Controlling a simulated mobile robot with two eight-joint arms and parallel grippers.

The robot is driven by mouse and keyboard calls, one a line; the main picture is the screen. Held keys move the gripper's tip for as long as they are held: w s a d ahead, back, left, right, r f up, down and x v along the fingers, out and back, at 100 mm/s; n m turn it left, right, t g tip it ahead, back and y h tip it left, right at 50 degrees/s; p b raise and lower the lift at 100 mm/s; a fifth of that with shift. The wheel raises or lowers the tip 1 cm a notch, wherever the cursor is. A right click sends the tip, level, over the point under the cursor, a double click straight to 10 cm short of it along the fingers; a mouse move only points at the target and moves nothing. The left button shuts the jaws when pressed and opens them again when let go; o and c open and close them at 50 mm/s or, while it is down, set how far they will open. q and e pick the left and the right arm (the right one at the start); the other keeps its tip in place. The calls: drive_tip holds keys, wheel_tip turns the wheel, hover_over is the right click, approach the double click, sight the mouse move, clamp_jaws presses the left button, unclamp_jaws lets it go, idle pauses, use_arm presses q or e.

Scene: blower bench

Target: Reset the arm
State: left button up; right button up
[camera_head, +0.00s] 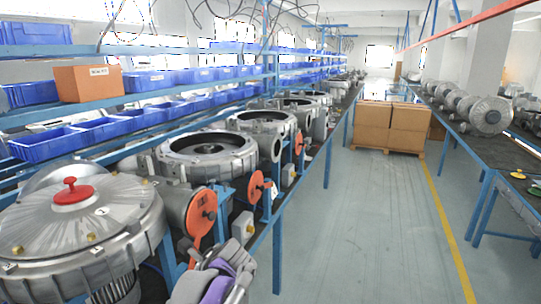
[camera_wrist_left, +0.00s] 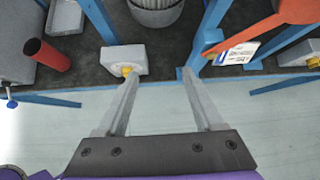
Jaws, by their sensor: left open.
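My left gripper (camera_wrist_left: 160,76) shows in the left wrist view with its two long grey fingers spread apart. The gap between them is empty, with the bench edge and floor behind it. In the head view, purple and grey parts of my arm show at the bottom centre, beside the front of the left bench. The fingers cannot be made out clearly there. My right gripper is in neither view.
A blower with a red knob (camera_head: 72,190) stands near left, with more blower housings (camera_head: 208,152) behind. Orange discs (camera_head: 201,213) face the aisle. A white box (camera_wrist_left: 124,60) sits near the left finger. Cartons (camera_head: 392,124) stand on a pallet. The aisle floor (camera_head: 350,230) is clear.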

use_arm(q)
drive_tip(key=s+d+f+n+h, duration=0.1)
drive_tip(key=s+f+n+h, duration=0.3)
drive_tip(key=s+f+n, duration=0.3)
drive_tip(key=s+d+f+n+t+h+p, duration=0.1)
drive_tip(key=s+f+n, duration=0.5)
drive_tip(key=s+n, duration=0.9)
drive_tip(key=s+d+h, duration=0.1)
drive_tip(key=s+h, duration=0.1)
drive_tip(key=shift+d+f+h, duration=0.15)
drive_tip(key=shift+f+h, duration=0.25)
